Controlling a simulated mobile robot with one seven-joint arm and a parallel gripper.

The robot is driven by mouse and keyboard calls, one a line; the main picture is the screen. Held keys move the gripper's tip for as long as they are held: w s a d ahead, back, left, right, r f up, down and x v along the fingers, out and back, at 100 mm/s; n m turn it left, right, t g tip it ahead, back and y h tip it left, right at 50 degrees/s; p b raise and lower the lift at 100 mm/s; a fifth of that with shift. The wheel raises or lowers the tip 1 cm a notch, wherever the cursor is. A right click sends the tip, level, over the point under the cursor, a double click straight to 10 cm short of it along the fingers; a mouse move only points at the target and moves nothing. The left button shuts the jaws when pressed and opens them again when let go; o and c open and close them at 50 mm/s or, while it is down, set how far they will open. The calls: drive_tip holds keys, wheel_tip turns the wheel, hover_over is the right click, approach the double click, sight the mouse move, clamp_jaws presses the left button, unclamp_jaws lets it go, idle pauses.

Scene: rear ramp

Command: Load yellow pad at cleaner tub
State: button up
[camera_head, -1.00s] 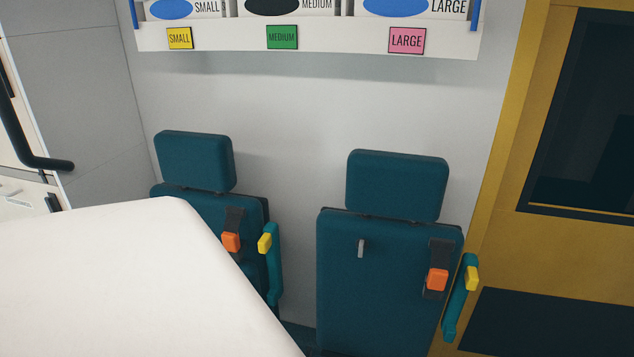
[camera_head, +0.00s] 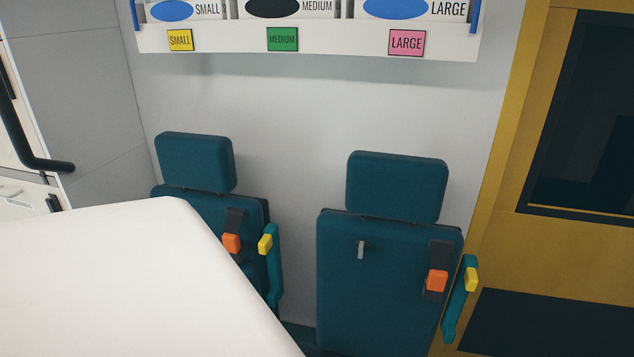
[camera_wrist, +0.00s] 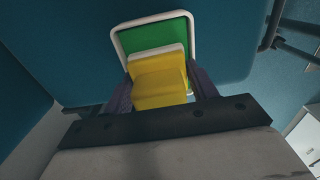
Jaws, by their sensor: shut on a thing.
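In the wrist view my gripper (camera_wrist: 160,88) is shut on the yellow pad (camera_wrist: 160,85), with one dark finger at each side of it. The pad is a thick block with a paler upper edge. A green panel with a rounded white rim (camera_wrist: 192,25) lies beyond and partly behind the pad. I cannot tell whether it is the cleaner tub, or whether the pad touches it. The head view shows neither the gripper nor the yellow pad.
In the head view two teal seats (camera_head: 195,162) (camera_head: 397,185) with orange buckles stand against the wall. Above them is a white shelf (camera_head: 340,40) with size labels. A yellow door frame (camera_head: 505,130) is at right, a dark handrail (camera_head: 45,163) at left.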

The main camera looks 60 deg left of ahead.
drive_tip(key=shift+d+f, duration=0.15)
drive_tip(key=shift+r+p, duration=1)
drive_tip(key=shift+r, duration=2.55)
